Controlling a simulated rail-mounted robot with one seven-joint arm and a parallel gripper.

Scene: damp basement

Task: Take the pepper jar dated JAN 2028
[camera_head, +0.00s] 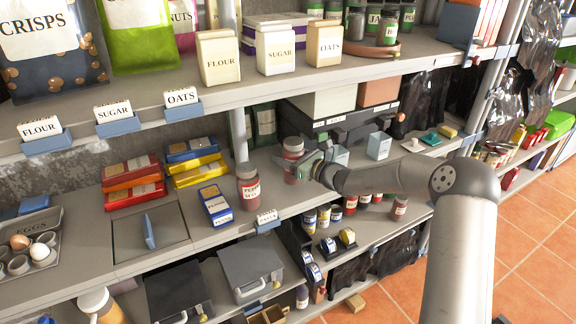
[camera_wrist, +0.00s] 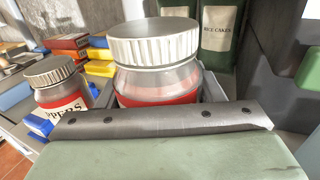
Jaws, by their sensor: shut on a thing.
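My gripper (camera_head: 303,168) is shut around a red jar (camera_head: 291,160) with a pale ridged lid. In the wrist view the held jar (camera_wrist: 155,75) stands upright between the fingers, its lower part hidden behind the gripper. Its date cannot be seen. I cannot tell whether its base touches the shelf. A second red jar (camera_head: 249,187) stands left of it on the middle shelf, apart from the gripper.
A blue-and-yellow box (camera_head: 215,205) lies left of the second jar. A shelf tag (camera_head: 267,218) sits on the front edge. A grey post (camera_head: 239,133) and dark bins (camera_head: 318,128) stand behind. Rice cakes bags (camera_wrist: 218,28) are behind the held jar.

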